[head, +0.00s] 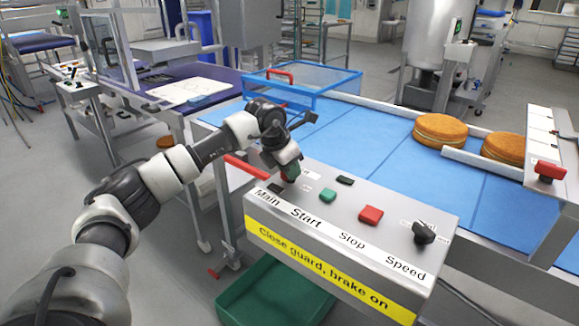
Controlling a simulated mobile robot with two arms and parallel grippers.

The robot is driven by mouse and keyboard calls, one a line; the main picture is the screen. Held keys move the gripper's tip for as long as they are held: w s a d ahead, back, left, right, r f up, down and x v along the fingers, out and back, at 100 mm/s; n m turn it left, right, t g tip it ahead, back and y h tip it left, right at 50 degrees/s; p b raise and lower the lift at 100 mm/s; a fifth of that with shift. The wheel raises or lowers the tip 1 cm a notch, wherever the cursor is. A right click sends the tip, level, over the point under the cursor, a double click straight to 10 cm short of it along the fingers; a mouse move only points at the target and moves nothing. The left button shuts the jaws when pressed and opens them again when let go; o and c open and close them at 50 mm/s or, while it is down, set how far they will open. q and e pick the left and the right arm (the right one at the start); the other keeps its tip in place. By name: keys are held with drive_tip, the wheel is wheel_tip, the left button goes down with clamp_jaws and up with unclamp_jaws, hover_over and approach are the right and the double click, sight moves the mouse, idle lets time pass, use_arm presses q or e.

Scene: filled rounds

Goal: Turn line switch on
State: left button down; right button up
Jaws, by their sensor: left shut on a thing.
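The grey control box (340,222) stands at the near end of the conveyor, with the labels Main, Start, Stop and Speed along its front. My left gripper (289,174) points down at the Main end of its top and is shut on the line switch (285,178). To the right are a green Start button (327,195), a red Stop button (370,215) and a black Speed knob (424,232). My right gripper is out of view.
A red lever (246,168) lies just left of the box. A blue mesh guard (302,88) stands over the blue belt (375,130). Round cakes (440,130) sit at the right. A green crate (272,295) is on the floor below.

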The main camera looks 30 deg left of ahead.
use_arm(q)
drive_tip(key=m, duration=0.2)
drive_tip(key=m+h+p, duration=0.1)
drive_tip(key=shift+w+r+m+g, duration=0.1)
drive_tip(key=shift+r+m+g, duration=0.05)
drive_tip(key=shift+m+g, duration=0.2)
drive_tip(key=m+g+h, duration=0.1)
drive_tip(key=m, duration=0.2)
drive_tip(key=shift+a+m+p, duration=0.1)
drive_tip(key=shift+m+p, duration=0.25)
drive_tip(key=m+g, duration=0.1)
drive_tip(key=m, duration=0.2)
drive_tip(key=shift+w+m+h, duration=0.1)
drive_tip(key=shift+m+h, duration=0.2)
drive_tip(key=shift+h, duration=0.1)
drive_tip(key=shift+m+g, duration=0.95)
drive_tip(key=shift+m, duration=0.85)
drive_tip(key=c, duration=1)
unclamp_jaws()
drive_tip(key=v, duration=1)
drive_tip(key=shift+a+r, duration=0.25)
drive_tip(key=shift+f, duration=0.1)
